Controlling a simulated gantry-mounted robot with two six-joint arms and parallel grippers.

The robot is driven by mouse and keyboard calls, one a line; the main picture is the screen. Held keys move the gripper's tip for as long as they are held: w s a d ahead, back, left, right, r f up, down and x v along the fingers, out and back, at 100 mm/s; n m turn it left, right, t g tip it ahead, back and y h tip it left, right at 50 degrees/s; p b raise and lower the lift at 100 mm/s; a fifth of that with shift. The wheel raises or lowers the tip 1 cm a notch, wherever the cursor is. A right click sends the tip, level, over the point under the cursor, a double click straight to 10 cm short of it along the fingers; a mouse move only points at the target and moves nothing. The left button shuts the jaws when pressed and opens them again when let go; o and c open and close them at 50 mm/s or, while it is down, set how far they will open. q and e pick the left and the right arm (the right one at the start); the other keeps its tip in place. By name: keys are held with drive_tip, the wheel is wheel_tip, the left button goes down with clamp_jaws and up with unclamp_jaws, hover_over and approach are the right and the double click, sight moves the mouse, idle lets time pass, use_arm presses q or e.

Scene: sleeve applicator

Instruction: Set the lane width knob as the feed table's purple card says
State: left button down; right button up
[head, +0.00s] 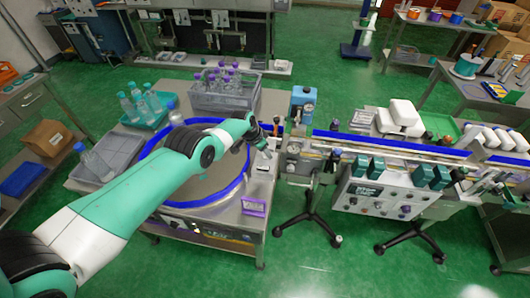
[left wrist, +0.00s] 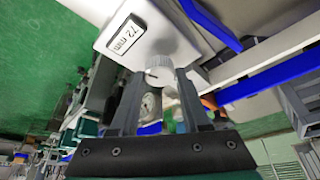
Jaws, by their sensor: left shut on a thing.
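My left gripper (head: 264,138) reaches over the round feed table (head: 212,198) to the start of the conveyor lane in the head view. In the left wrist view its fingers (left wrist: 158,80) are shut on the light grey lane width knob (left wrist: 159,68), one on each side. A display (left wrist: 126,37) on the white housing beside the knob reads 72 mm. The purple card (head: 254,207) stands at the feed table's front right corner; its writing is too small to read. The knob is hidden by the gripper in the head view. My right gripper is not in view.
A grey crate (head: 213,103) with purple-capped bottles stands behind the feed table. A teal tray (head: 135,118) of bottles and a grey bin (head: 86,172) are at the left. The conveyor (head: 385,145) with its control panel (head: 385,196) runs off to the right.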

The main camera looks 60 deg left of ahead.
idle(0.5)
use_arm(q)
drive_tip(key=shift+c, duration=1.9)
unclamp_jaws()
drive_tip(key=a+p+v, duration=0.1)
drive_tip(key=p+v, duration=1)
drive_tip(key=p, duration=0.8)
drive_tip(key=shift+d+r, duration=0.3)
drive_tip(key=shift+d, duration=0.2)
drive_tip(key=shift+s, duration=0.15)
